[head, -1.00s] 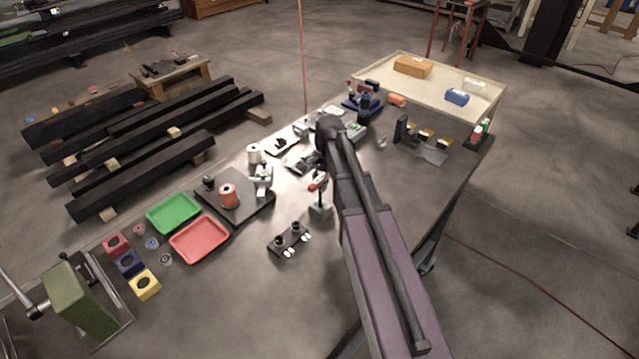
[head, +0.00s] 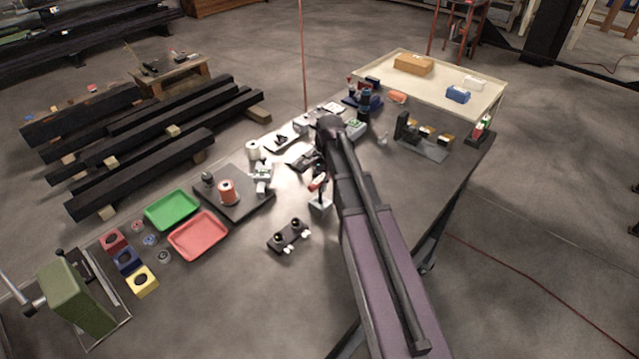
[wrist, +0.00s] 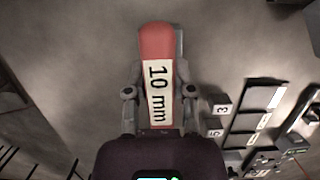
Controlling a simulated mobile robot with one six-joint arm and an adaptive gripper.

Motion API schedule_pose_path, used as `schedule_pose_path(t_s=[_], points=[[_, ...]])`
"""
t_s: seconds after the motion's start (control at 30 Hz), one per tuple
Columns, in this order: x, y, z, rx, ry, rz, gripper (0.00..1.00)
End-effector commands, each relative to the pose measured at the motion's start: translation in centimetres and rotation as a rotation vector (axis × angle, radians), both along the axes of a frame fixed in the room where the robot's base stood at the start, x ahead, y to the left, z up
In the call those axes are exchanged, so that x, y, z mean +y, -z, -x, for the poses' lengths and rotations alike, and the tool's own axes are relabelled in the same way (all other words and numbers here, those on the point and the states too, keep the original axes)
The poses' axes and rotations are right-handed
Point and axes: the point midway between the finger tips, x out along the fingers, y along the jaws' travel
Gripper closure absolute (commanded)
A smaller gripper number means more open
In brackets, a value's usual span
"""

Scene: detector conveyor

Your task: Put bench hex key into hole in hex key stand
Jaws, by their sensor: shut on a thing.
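The hex key has a red handle (wrist: 157,40) with a white "10 mm" label. It lies between the two fingers of my gripper (wrist: 159,92), which is shut on it in the wrist view. In the head view my gripper (head: 322,176) is over the middle of the bench, partly hidden by my own arm, with a bit of the red handle showing. A small grey block (head: 320,206), apparently the hex key stand, is just below it. A dark upright piece shows between handle and block. I cannot tell whether the key's tip is in a hole.
A dark two-post fixture (head: 281,241) with white tags stands left of the block. A red tray (head: 198,236), a green tray (head: 172,210) and a spool (head: 228,192) are further left. Small blocks marked "3" (wrist: 222,104) and "5" (wrist: 214,128) show in the wrist view.

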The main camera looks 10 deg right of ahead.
Motion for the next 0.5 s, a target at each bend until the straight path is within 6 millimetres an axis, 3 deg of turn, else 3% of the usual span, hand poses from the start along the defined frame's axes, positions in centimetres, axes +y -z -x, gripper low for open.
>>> schedule_pose_path(t_s=[0.5], points=[[0.00,1.00,0.00,0.000,0.000,0.000,1.00]])
